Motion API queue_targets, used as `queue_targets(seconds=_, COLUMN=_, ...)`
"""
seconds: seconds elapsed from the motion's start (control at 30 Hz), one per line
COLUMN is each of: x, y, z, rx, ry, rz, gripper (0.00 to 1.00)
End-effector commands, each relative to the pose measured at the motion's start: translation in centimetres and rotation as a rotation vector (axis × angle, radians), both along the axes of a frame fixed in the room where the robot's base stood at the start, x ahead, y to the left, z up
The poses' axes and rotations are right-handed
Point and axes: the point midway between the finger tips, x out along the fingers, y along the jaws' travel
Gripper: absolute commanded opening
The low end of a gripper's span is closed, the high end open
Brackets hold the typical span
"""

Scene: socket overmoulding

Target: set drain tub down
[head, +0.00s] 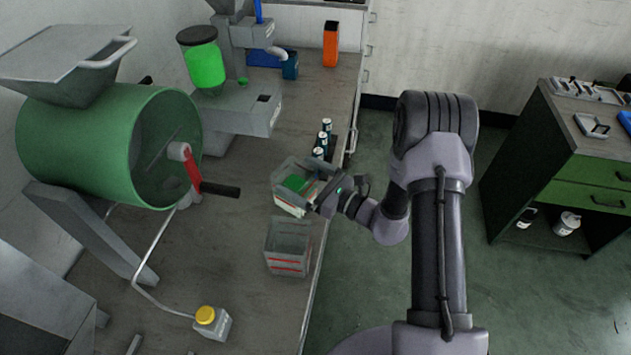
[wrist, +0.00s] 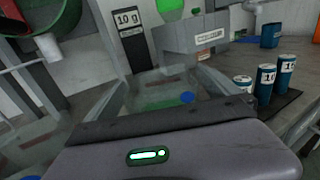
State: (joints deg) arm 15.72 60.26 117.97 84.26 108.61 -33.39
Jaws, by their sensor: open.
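A clear tub (head: 284,208) with green in it stands at the right edge of the bench, near the middle of the head view. My gripper (head: 316,197) is open right at its near right side. Whether the fingers touch its wall is hidden. In the wrist view a clear tub (wrist: 126,104) lies just beyond my gripper's dark front edge, with a blue spot inside. A second clear tub (head: 288,240) with red lines stands apart on the bench, nearer the front. I cannot tell by looks which one is the drain tub.
Several small dark bottles (head: 322,142) stand behind the tub. Bare bench (head: 225,235) lies left of the tubs.

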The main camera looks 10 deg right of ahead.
Motion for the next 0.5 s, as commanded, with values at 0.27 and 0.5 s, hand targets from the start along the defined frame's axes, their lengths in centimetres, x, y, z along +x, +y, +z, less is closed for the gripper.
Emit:
queue_targets(seconds=0.27, x=-4.2, y=-4.3, z=0.1, rx=0.001, ry=0.003, rz=-0.003, gripper=1.00)
queue_targets(seconds=0.5, x=-5.9, y=-4.1, z=2.1, rx=-0.031, ry=-0.028, rz=0.073, gripper=1.00)
